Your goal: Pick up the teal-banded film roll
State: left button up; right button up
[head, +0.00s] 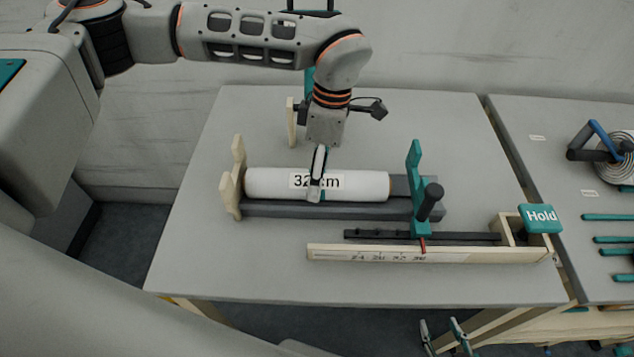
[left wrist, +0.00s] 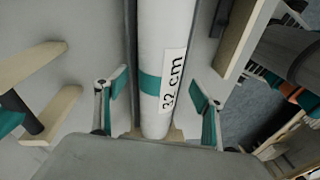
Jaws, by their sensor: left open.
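The white film roll (head: 360,186) lies level in a grey cradle with cream end posts on the table. Its "32 cm" label faces up, and its teal band (left wrist: 150,83) shows in the left wrist view. My left gripper (head: 316,188) comes down over the middle of the roll. In the left wrist view its two fingers (left wrist: 161,96) stand apart on either side of the roll, open; I cannot tell whether they touch it. In the head view the far finger is mostly hidden. My right gripper (head: 442,323) is low at the bottom edge, fingers apart, with nothing between them.
A teal stop (head: 416,190) with a dark knob stands at the cradle's right end. A second table at right holds a coil (head: 612,165) and teal bars. The table's front left is clear.

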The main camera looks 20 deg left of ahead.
pick_arm(q)
jog(key=shift+f, duration=0.6)
jog(key=c, duration=1.9)
